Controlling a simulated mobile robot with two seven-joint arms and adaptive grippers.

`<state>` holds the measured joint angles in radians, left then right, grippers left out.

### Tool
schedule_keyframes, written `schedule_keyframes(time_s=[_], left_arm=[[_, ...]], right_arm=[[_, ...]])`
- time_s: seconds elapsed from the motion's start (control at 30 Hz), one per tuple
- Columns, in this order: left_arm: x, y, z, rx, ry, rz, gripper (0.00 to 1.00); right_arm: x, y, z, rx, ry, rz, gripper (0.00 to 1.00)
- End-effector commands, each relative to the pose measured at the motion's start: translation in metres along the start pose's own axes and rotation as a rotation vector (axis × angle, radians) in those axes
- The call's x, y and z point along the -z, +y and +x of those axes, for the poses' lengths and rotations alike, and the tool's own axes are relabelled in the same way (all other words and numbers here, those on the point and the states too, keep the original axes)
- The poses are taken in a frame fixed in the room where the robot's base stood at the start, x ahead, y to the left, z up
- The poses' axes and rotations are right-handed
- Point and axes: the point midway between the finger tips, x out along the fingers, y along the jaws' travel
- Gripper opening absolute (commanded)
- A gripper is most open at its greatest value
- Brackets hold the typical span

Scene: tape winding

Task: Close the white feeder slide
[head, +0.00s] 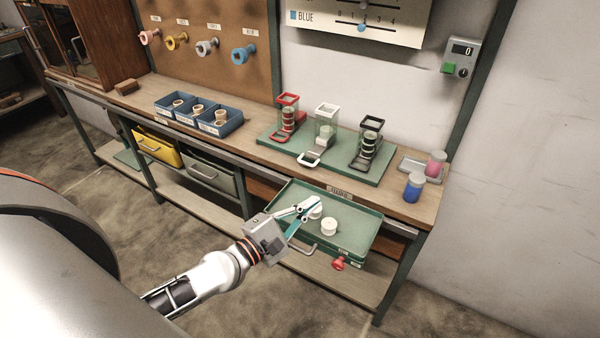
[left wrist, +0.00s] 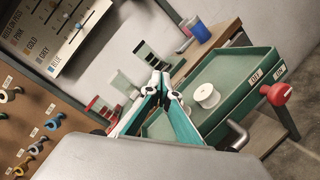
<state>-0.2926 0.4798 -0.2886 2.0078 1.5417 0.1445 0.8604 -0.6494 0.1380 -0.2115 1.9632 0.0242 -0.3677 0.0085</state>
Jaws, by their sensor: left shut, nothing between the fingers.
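The white feeder (head: 326,122) stands on the green base between the red and black feeders. Its white slide handle (head: 309,160) sticks out toward the front of the base, farther than the other two handles. A pale feeder shape also shows behind my fingers in the left wrist view, partly hidden. My left gripper (head: 311,204) is shut and empty, above the pulled-out green drawer and in front of and below the white slide. Its fingertips (left wrist: 164,88) meet in the left wrist view. My right gripper is not in view.
The open green drawer (head: 361,247) holds white spools (head: 329,227). The red feeder (head: 288,115) and black feeder (head: 370,138) flank the white one. Blue bins (head: 232,124) stand left on the bench. Blue (head: 413,187) and pink (head: 435,163) cylinders stand at the right end.

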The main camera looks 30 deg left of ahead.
Motion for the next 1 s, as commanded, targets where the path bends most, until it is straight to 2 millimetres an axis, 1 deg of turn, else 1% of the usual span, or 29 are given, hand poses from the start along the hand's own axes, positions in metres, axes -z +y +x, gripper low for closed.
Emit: schedule_keyframes(time_s=[0.03,0.1,0.2,0.3,0.4,0.57,0.67,1.0], left_arm=[[0.016,0.01,0.005,-0.027,0.034,-0.146,0.0],[0.041,0.021,0.011,-0.066,0.092,-0.365,0.0],[0.074,0.031,0.015,-0.117,0.174,-0.636,0.0],[0.101,0.033,0.016,-0.156,0.244,-0.837,0.0],[0.117,0.033,0.015,-0.182,0.291,-0.959,0.0],[0.127,0.033,0.019,-0.197,0.316,-1.023,0.0],[0.13,0.033,0.028,-0.199,0.315,-1.023,0.0],[0.149,0.034,0.081,-0.197,0.313,-1.02,0.0]], right_arm=[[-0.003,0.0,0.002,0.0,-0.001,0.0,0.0],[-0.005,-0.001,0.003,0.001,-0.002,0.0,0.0],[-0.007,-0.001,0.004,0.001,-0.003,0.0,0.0],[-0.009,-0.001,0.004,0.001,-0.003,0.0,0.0],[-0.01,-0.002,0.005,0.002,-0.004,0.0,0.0],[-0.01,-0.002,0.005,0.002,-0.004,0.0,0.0],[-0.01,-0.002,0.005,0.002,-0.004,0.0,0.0],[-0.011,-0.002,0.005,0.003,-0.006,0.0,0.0]])
